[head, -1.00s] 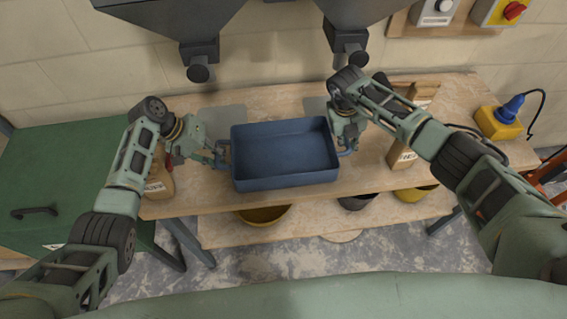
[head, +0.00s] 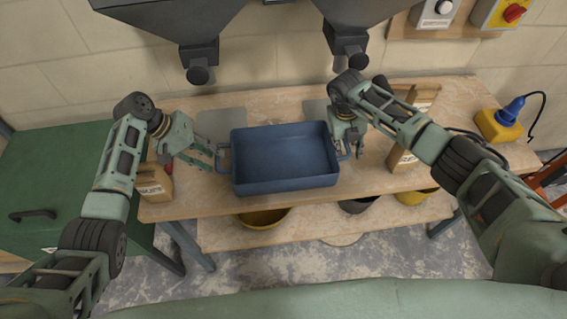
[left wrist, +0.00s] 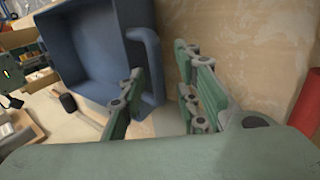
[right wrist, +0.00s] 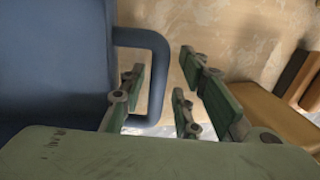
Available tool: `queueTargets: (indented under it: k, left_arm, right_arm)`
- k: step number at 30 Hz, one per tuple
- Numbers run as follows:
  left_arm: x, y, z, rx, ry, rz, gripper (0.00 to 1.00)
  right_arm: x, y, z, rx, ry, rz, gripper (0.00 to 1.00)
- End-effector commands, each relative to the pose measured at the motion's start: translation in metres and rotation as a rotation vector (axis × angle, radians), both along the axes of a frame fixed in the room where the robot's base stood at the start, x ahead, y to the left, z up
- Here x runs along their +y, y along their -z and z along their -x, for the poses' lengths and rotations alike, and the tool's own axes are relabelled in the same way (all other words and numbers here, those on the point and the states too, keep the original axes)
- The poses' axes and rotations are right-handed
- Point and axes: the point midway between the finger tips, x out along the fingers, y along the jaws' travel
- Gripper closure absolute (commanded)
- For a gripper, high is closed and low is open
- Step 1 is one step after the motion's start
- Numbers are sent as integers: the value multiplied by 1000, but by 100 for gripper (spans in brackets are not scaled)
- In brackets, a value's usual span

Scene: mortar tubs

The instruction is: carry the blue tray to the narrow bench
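The blue tray (head: 285,185) is empty and level on the wooden bench (head: 200,203), near its front edge. My left gripper (head: 211,156) is open beside the tray's left handle (head: 224,158). In the left wrist view its spread fingers (left wrist: 160,100) are near the handle (left wrist: 150,62). My right gripper (head: 350,152) is at the tray's right handle. In the right wrist view its fingers (right wrist: 165,98) are spread, with the handle (right wrist: 156,75) between them and not pinched. The tray's underside is hidden.
A yellow box with a blue plug (head: 498,125) is at the bench's right end. Dark hoppers (head: 198,55) hang above. Tubs (head: 264,217) sit on the lower shelf. A green cabinet (head: 55,175) is left.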

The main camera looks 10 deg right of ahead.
Motion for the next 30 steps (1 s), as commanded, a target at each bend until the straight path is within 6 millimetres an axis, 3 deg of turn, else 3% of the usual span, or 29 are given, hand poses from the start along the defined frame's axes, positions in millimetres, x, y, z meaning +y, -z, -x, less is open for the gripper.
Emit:
queueTargets:
  k: [9, 17, 20, 30]
  left_arm:
    - [37, -54, -1, -3, -2, -2, 70]
    - [47, -69, 0, 1, -1, -1, 70]
    - [47, -70, 0, 1, -1, -1, 70]
    - [47, -69, 0, 1, -1, -1, 70]
  right_arm:
    - [1, 0, 0, 0, -1, -1, 70]
    - [1, -4, -1, -2, -1, -2, 70]
    - [4, -17, -2, -4, -2, -3, 70]
    - [18, -86, -1, -4, -2, -1, 70]
